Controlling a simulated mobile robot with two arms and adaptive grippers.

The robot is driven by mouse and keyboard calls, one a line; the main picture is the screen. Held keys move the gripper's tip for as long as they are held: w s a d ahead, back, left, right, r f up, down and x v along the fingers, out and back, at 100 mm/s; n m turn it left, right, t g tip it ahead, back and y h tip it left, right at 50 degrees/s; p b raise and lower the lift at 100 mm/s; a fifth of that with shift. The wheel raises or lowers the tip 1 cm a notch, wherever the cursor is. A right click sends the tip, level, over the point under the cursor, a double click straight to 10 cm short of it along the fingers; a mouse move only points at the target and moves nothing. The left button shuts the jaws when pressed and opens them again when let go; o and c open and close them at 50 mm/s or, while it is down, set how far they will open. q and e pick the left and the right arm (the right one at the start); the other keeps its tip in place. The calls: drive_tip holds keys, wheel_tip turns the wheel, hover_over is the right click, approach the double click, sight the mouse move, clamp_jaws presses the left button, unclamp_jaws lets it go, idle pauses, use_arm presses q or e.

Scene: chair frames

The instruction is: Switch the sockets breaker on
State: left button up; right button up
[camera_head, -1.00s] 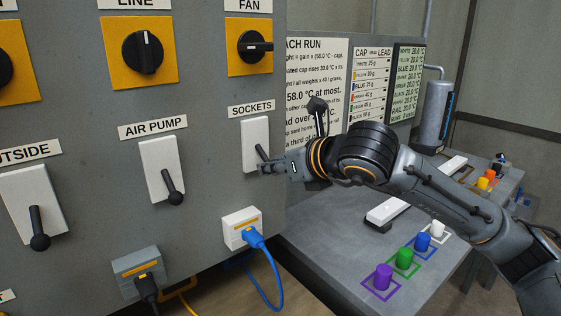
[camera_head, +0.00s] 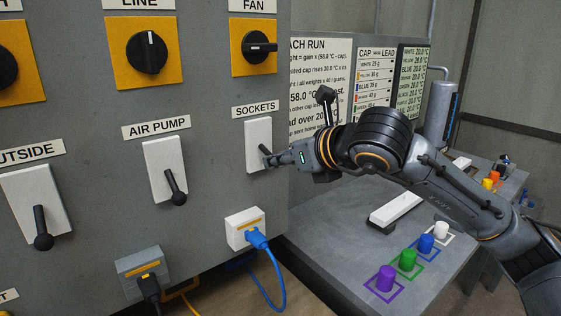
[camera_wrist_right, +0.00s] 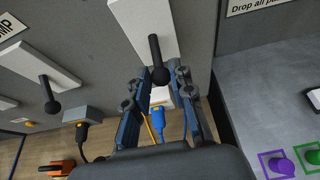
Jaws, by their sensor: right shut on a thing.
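The sockets breaker is a white plate (camera_head: 258,135) under the SOCKETS label, with a dark lever (camera_head: 265,150) that ends in a ball. In the right wrist view the lever (camera_wrist_right: 155,48) reaches down between the fingertips, its ball knob at their level. My right gripper (camera_head: 271,160) is at the lower part of the plate, shut on the lever; it also shows in the right wrist view (camera_wrist_right: 161,80). The fingers partly hide the lever's end in the head view. My left gripper is not in view.
The AIR PUMP lever (camera_head: 175,187) and OUTSIDE lever (camera_head: 42,228) hang down to the left. A white socket box (camera_head: 240,231) with a blue plug (camera_head: 257,238) is below. A bench (camera_head: 330,235) with coloured caps stands to the right.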

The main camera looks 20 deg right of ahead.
drive_tip(key=shift+s+r, duration=0.1)
drive_tip(key=shift+r, duration=0.65)
drive_tip(key=shift+r, duration=0.75)
drive_tip(key=shift+p, duration=0.3)
